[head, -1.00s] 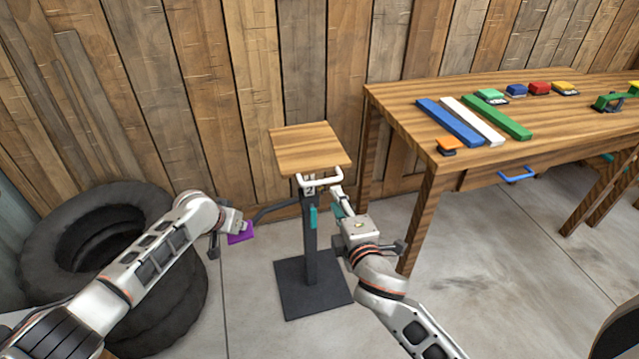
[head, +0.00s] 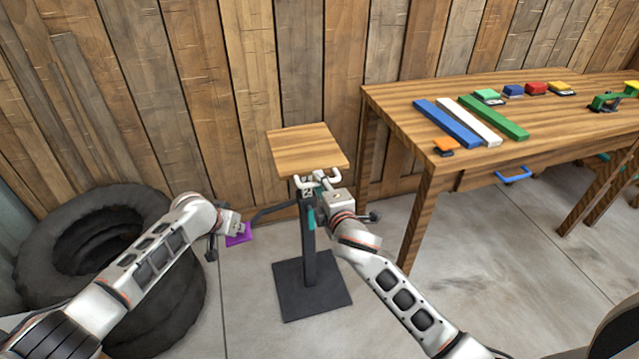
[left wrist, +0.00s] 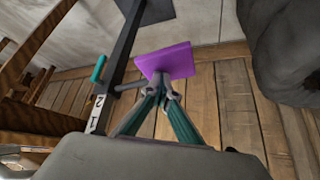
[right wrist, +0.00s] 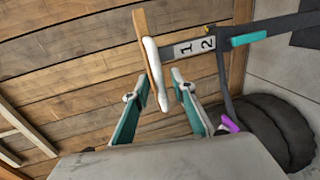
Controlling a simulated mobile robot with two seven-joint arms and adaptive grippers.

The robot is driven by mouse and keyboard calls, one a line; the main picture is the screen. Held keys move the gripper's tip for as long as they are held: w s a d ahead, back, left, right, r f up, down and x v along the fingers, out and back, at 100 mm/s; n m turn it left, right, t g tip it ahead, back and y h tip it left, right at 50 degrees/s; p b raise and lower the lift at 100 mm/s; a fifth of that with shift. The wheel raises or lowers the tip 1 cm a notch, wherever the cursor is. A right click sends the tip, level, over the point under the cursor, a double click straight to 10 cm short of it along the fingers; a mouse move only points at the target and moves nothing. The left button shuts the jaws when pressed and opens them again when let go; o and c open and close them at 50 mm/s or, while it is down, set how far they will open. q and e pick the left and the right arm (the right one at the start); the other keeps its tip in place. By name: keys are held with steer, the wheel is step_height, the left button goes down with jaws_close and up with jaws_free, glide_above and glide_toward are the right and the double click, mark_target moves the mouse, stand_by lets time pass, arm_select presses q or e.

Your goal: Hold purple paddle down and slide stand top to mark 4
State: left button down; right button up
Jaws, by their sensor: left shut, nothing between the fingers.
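The stand has a square wooden top (head: 308,150) with a white handle (head: 300,184) at its front edge. The scale on its post shows 2 in the head view, and 1 and 2 in the right wrist view (right wrist: 195,47). The purple paddle (head: 240,240) sits low at the left, on the dark lever from the post. My left gripper (left wrist: 160,82) is shut with its tips at the paddle; whether they press it I cannot tell. My right gripper (right wrist: 154,86) is open, with the white handle (right wrist: 154,72) between its fingers.
A wooden table (head: 400,92) with coloured bars and blocks stands close on the right. Black tyres (head: 95,240) stand at the left. A plank wall is behind the stand. The stand's dark base plate (head: 320,300) rests on concrete floor.

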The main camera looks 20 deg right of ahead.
arm_select(q)
steer(key=shift+s+f, duration=0.1)
arm_select(e)
steer(key=shift+w+f, duration=0.1)
steer(key=shift+w, duration=0.35)
jaws_close()
step_height(320, 180, up, 12)
jaws_free()
